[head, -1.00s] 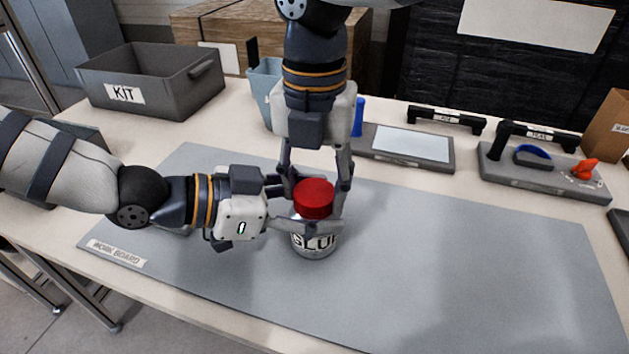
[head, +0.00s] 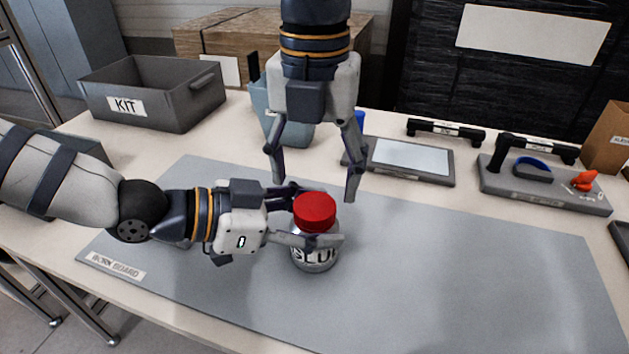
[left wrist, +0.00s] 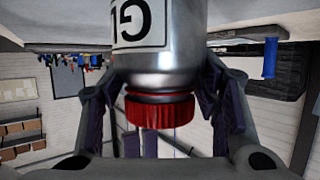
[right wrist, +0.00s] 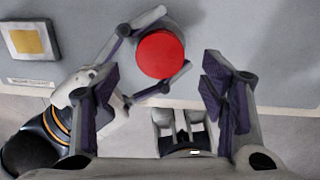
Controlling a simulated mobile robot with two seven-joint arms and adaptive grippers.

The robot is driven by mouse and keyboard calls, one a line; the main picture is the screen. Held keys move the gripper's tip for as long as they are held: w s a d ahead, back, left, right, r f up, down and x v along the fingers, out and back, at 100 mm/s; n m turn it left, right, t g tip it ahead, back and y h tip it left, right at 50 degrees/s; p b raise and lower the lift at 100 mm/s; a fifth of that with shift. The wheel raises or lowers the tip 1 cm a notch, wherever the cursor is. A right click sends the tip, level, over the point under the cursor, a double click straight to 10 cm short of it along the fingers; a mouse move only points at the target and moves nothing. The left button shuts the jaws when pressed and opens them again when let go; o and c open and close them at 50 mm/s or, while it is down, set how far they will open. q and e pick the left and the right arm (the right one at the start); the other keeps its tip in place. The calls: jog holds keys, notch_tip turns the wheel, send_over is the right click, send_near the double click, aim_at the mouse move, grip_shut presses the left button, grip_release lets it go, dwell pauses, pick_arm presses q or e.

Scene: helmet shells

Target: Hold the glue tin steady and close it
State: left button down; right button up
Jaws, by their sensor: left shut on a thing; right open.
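The glue tin (head: 314,258) stands upright on the grey work board, a silver can with a white label. Its red cap (head: 315,211) sits on top of it; the left wrist view shows the cap (left wrist: 160,110) on the tin's neck. I cannot tell how tight it is. My left gripper (head: 318,238) is shut around the tin's upper body from the left. My right gripper (head: 315,188) is open and empty, pointing down above and behind the cap. In the right wrist view the cap (right wrist: 160,54) lies beyond the open fingers, touching neither.
The work board (head: 450,270) is clear to the right of the tin. Behind stand a grey KIT bin (head: 150,95), a blue-grey container (head: 297,132), a flat tray with a pale panel (head: 410,158) and a tool holder (head: 545,185).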

aim_at(314, 205)
jog(key=shift+c, duration=0.3)
jog(key=shift+a+r+n, duration=0.1)
jog(key=shift+r+n, duration=0.1)
jog(key=shift+n, duration=0.1)
notch_tip(314, 205, up, 3)
jog(key=n, duration=0.3)
notch_tip(314, 205, down, 8)
jog(key=shift+f, duration=0.1)
